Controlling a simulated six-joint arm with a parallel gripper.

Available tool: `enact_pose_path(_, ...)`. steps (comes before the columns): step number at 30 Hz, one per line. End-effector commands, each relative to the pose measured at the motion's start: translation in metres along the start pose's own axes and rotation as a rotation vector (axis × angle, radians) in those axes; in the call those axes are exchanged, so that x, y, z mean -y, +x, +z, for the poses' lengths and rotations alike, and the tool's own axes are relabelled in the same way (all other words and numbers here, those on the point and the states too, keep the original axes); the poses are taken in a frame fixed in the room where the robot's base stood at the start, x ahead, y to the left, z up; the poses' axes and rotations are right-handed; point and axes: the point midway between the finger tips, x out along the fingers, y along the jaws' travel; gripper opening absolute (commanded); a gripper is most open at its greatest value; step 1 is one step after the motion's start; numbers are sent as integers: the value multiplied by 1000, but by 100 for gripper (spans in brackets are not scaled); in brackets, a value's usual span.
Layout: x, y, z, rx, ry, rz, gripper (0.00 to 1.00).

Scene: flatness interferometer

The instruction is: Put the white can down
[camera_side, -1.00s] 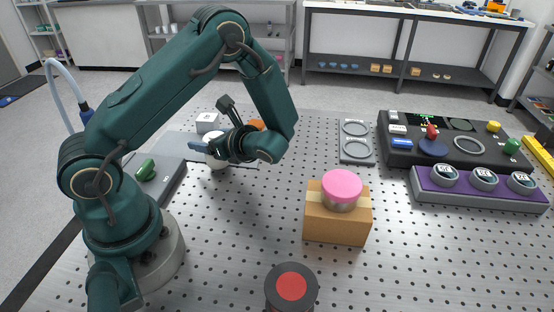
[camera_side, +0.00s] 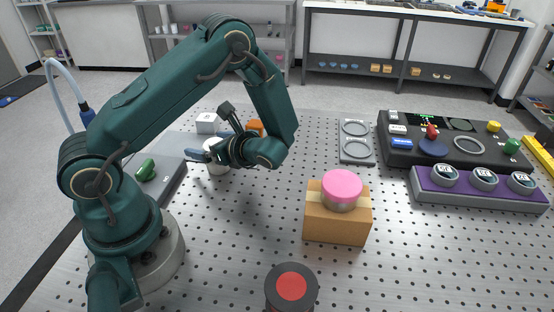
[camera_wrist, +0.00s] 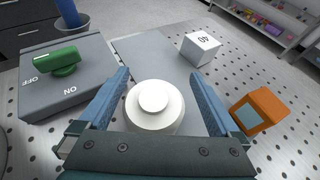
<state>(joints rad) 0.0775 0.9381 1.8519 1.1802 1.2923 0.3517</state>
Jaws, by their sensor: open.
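The white can (camera_wrist: 152,108) is upright, with a smaller round top, and sits between my two blue fingers in the wrist view. In the side view the white can (camera_side: 216,165) shows partly, behind and below my gripper (camera_side: 209,148), low over the work area. My gripper also shows in the wrist view (camera_wrist: 160,76); its fingers are spread, with a gap on each side of the can. The can's base and what exactly it rests on are hidden, but a flat grey plate (camera_wrist: 150,46) lies beside and behind it.
A white cube (camera_wrist: 200,47) and an orange box (camera_wrist: 260,110) stand close by on the right. A grey switch box with a green handle (camera_wrist: 64,60) is on the left. A cardboard box (camera_side: 335,225) bears a pink-topped can (camera_side: 342,186). The perforated table between is clear.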

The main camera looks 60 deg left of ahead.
Motion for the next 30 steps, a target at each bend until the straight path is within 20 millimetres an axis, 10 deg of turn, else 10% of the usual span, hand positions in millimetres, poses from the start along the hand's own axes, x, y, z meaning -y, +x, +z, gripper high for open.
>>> enact_pose_path(7, 0, -4, 9, 0, -4, -1, 98)
enact_pose_path(21, 1, -101, 8, -3, -2, -6, 98)
enact_pose_path(30, -2, -124, 11, -27, -24, 9, 98)
